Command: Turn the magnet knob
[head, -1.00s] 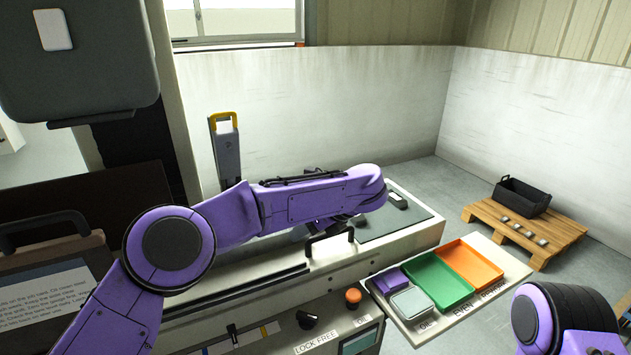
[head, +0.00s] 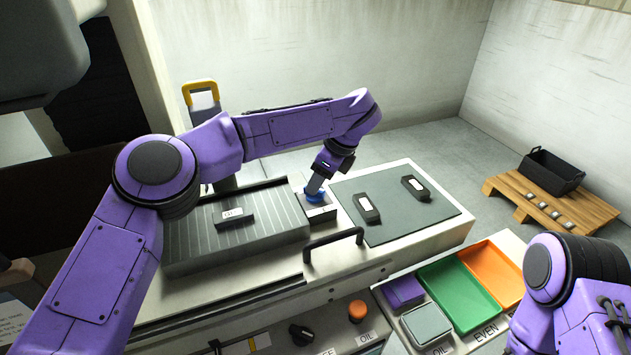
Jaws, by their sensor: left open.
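A blue knob (head: 317,196) sits on a small pale block with a label too small to read, at the right end of the grey ribbed plate (head: 270,221). I take it to be the magnet knob. My left gripper (head: 314,187) points down right at this knob, its jaws open. The fingers partly hide the knob, and I cannot tell whether they touch it. My right arm shows at the lower right, with its gripper out of frame.
A dark labelled block (head: 235,217) lies on the ribbed plate. Two more (head: 366,208) (head: 416,187) lie on the grey mat (head: 395,228). A black bar handle (head: 334,243) stands in front. Green (head: 460,293) and orange (head: 494,272) trays sit at the right.

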